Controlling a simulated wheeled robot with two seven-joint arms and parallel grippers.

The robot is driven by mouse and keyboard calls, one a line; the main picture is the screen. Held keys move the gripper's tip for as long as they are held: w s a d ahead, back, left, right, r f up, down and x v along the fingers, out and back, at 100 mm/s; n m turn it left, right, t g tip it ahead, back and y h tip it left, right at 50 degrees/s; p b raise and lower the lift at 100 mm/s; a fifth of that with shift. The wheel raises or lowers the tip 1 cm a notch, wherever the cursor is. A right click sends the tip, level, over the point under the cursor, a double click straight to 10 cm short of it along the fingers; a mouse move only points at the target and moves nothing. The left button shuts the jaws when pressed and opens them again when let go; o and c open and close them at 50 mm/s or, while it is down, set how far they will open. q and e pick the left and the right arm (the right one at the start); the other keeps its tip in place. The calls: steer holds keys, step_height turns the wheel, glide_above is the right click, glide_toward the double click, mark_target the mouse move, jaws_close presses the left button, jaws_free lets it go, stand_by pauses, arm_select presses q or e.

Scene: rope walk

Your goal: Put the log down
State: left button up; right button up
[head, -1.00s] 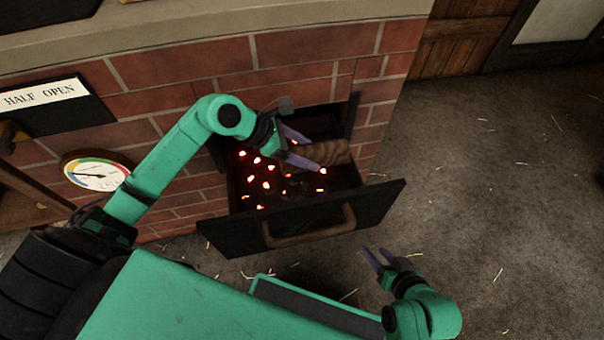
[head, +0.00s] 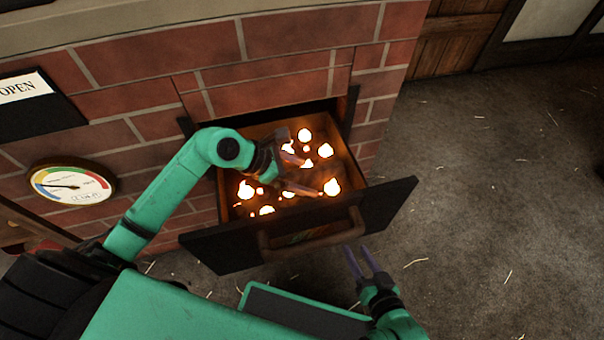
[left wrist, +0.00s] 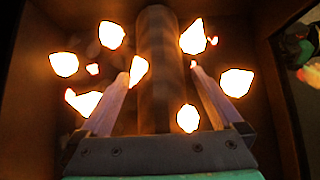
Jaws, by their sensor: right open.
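The log (left wrist: 160,50) is a brown cylinder in the left wrist view, lying lengthwise between the fingertips of my left gripper (left wrist: 160,72). The fingers stand apart on either side of it, and a bright ember shows between the left finger and the log. In the head view my left gripper (head: 303,174) reaches down into the pulled-out fire drawer (head: 392,208), among glowing coals. The log is hard to make out there in the brown glow. My right gripper (head: 362,262) is open and empty, in front of the drawer.
Several burning coals (head: 331,187) lie in the drawer. Its front has a curved handle (head: 312,238). A brick wall (head: 285,75) surrounds the opening, with a dial gauge (head: 72,184) and a sign (head: 20,86) at left. The floor (head: 480,220) at right is clear except for straw.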

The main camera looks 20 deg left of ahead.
arm_select(q)
steer(key=shift+r, duration=0.25)
steer(key=p+v, duration=0.2)
steer(key=v, duration=1)
steer(key=shift+p, duration=0.4)
arm_select(e)
step_height(320, 180, up, 3)
steer(key=shift+d+r+g, duration=0.15)
steer(key=shift+g, duration=0.15)
arm_select(q)
steer(key=shift+f, duration=0.1)
arm_select(e)
steer(key=shift+s, duration=0.1)
